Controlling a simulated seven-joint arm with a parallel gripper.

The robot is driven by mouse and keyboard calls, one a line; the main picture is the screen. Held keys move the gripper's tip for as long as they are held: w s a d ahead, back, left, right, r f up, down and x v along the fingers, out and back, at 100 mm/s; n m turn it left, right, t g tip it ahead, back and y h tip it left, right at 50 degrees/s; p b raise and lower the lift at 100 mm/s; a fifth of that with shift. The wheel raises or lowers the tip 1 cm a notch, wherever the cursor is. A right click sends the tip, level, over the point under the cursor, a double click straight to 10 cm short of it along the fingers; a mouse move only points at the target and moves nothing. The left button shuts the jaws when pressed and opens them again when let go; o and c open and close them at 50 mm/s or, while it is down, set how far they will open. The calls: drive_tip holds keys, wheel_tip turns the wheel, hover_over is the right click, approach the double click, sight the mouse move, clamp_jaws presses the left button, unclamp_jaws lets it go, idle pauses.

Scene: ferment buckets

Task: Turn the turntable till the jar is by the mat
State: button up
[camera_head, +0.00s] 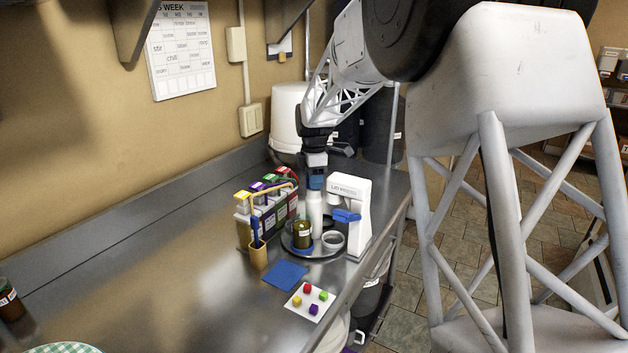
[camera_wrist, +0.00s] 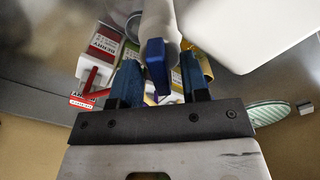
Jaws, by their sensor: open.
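In the head view the turntable (camera_head: 312,254) is a low round disc on the steel counter. A dark olive jar (camera_head: 302,235) with a pale label stands on its near left part. The square blue mat (camera_head: 285,275) lies flat on the counter, in front of the turntable and apart from it. My gripper (camera_head: 316,182) points down just above a white bottle (camera_head: 315,213) at the turntable's far side. In the wrist view my gripper (camera_wrist: 160,80) has its blue fingers apart, with a white and blue shape between or beyond them. I cannot tell whether they touch anything.
A white lid press (camera_head: 352,208) with a blue lever stands close right of the turntable, and a grey-white cup (camera_head: 333,240) is beside it. A rack of colour-capped bottles (camera_head: 268,212) and a wooden tool holder (camera_head: 258,255) are left. A card with coloured cubes (camera_head: 312,302) lies in front.

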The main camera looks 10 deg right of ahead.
drive_tip(key=shift+r, duration=3.75)
drive_tip(key=s+a+r+m+t, duration=0.15)
drive_tip(key=s+m, duration=0.25)
drive_tip(key=s, duration=0.8)
drive_tip(key=s+r+m, duration=0.3)
drive_tip(key=s+m, duration=0.2)
drive_tip(key=s, duration=0.7)
drive_tip(key=s+f+m, duration=0.4)
drive_tip(key=s, duration=0.9)
drive_tip(key=s+a+f+m+t, duration=0.1)
drive_tip(key=s+f+m, duration=0.3)
drive_tip(key=s, duration=0.8)
drive_tip(key=shift+s+a+m, duration=0.3)
drive_tip(key=shift+s+m, duration=0.1)
drive_tip(key=shift+m, duration=0.2)
